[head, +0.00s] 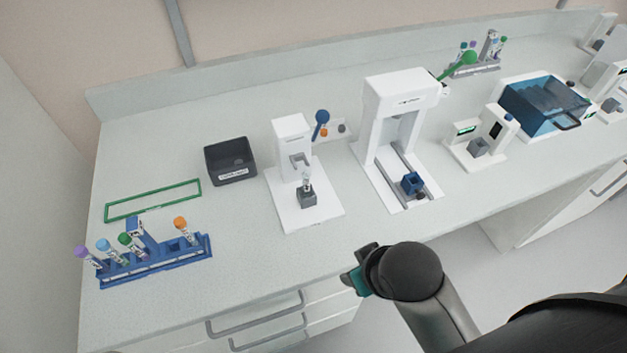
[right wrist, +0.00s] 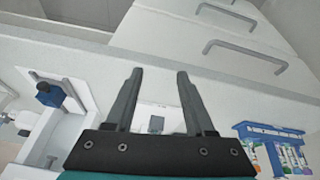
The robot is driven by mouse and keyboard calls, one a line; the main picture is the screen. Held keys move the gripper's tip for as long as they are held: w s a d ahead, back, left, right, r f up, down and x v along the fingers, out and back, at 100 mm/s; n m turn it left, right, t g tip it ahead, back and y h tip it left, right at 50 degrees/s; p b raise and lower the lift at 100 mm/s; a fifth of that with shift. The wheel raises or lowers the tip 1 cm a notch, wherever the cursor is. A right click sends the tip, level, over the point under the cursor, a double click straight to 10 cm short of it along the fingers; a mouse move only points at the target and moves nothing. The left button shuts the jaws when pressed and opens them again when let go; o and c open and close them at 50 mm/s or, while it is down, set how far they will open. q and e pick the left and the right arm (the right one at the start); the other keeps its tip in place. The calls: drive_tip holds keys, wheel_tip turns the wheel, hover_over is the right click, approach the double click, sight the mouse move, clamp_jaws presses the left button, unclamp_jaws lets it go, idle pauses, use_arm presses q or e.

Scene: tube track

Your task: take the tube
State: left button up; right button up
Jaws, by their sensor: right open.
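Several capped tubes stand in a blue rack (head: 160,264) at the left of the counter: purple (head: 84,252), blue (head: 105,246), green (head: 127,241) and orange (head: 182,227) caps. A clear tube (head: 306,179) stands upright in a small grey holder (head: 307,197) on a white device. More tubes stand in a grey rack (head: 474,68) at the back right. My right gripper (right wrist: 157,80) is open and empty, in front of the counter edge; its fingers are largely hidden in the head view. The blue rack (right wrist: 270,131) also shows in the right wrist view. My left gripper is not in view.
A black bin (head: 230,161) and a green frame (head: 153,200) lie at the counter's left. A tall white machine (head: 397,100) with a blue holder (head: 412,182) stands mid-counter, with a blue-lidded box (head: 545,105) at right. Drawer handles (head: 254,318) stick out below the counter edge.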

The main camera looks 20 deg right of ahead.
drive_tip(key=w+r+t+h, duration=0.1)
drive_tip(key=w+r+t, duration=0.7)
drive_tip(key=w+r, duration=0.55)
drive_tip(key=w+a+r+n+t+y, duration=0.25)
drive_tip(key=w+a+r+t, duration=0.2)
drive_tip(key=r, duration=0.25)
drive_tip(key=w+a+r+n+t+y, duration=0.2)
drive_tip(key=w+a+r+n+t, duration=0.1)
drive_tip(key=w+r, duration=0.3)
drive_tip(key=s+a+r+n+g+y, duration=0.4)
drive_tip(key=a+n+g+y, duration=0.3)
drive_tip(key=a+n+y, duration=0.3)
drive_tip(key=s+a+r+n+g+y, duration=0.35)
drive_tip(key=a+n+g+y, duration=0.35)
drive_tip(key=n, duration=0.6)
drive_tip(key=n+g+h, duration=0.3)
drive_tip(key=g+h, duration=0.3)
drive_tip(key=h, duration=1.5)
hover_over(306, 182)
drive_tip(key=w, duration=0.1)
wheel_tip(306, 182, down, 17)
drive_tip(key=shift+y, duration=0.25)
wheel_tip(306, 182, down, 15)
drive_tip(key=shift+d+f+p, duration=0.1)
drive_tip(key=shift+p, duration=0.25)
